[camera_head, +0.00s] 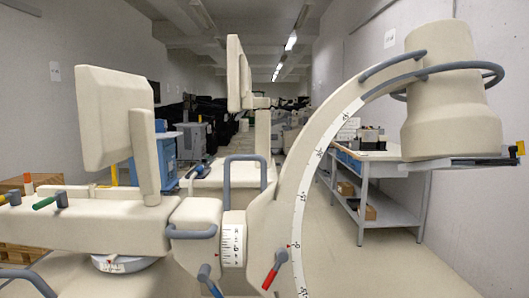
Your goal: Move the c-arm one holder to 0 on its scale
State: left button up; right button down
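A large cream c-arm (316,140) curves from the holder (262,225) at the lower middle up to a cream cylindrical head (450,95) at the upper right. A white graduated strip (298,225) runs along the arc, with a small red mark beside it near the holder. A red-tipped lever (270,277) is at the foot of the holder. A white drum scale (233,242) with a red mark sits left of the holder. A round scale (118,264) lies under the horizontal body (90,222). Which scale belongs to the named holder is unclear, and the digits are hard to read. Neither gripper shows.
Green (44,203) and orange (28,184) levers top the body. Monitors (110,115) rise at left. A grey table (390,205) stands behind the arc. Floor is open at lower right.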

aim_at(250, 239)
jog(key=z, duration=1.15)
jog(key=i, duration=0.6)
jog(key=u, duration=0.6)
